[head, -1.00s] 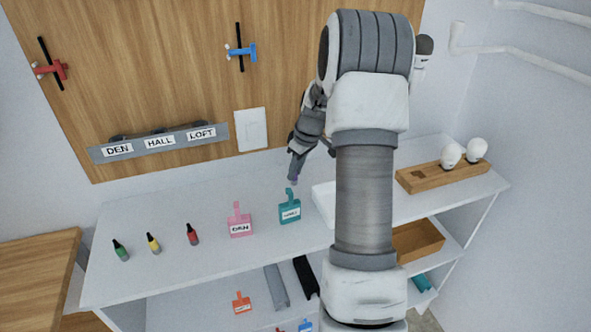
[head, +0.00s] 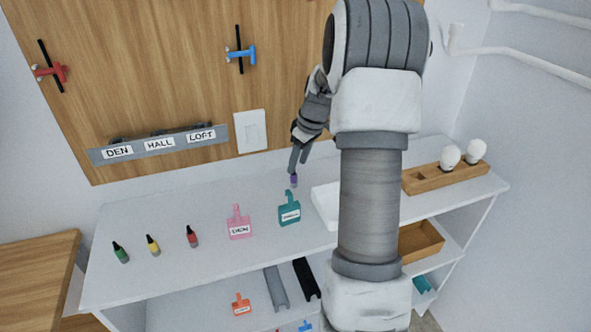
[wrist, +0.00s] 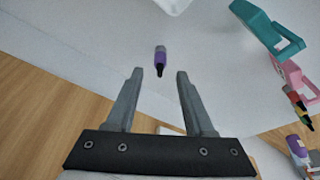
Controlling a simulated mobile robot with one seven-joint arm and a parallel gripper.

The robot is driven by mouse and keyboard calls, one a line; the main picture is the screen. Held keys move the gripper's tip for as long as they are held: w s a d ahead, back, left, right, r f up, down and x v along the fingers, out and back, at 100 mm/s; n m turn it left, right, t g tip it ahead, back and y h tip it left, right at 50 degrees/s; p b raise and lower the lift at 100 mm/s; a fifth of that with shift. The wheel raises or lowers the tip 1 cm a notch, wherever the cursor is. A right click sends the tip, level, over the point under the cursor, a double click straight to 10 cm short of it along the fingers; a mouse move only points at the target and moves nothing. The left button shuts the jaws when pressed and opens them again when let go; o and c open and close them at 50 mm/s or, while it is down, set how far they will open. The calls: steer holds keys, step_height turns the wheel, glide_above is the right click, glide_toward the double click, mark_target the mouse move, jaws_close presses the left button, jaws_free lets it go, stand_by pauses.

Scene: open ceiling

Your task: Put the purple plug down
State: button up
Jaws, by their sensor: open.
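The purple plug (head: 293,181) stands on the white counter top, behind the teal tag (head: 289,211). In the wrist view the plug (wrist: 160,57) shows a purple body, a dark tip and a grey end. My gripper (head: 298,160) is just above it in the head view. In the wrist view my gripper (wrist: 160,72) is open, with the plug between and beyond the fingertips. No finger appears to touch it.
Red (head: 192,237), yellow (head: 153,244) and green (head: 120,252) plugs stand in a row at left, with a pink tag (head: 239,225) beside them. A white tray (head: 324,203) is right of the teal tag. A wooden block (head: 422,181) holds white bulbs.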

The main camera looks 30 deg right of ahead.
steer(key=v, duration=0.7)
steer(key=shift+r, duration=0.3)
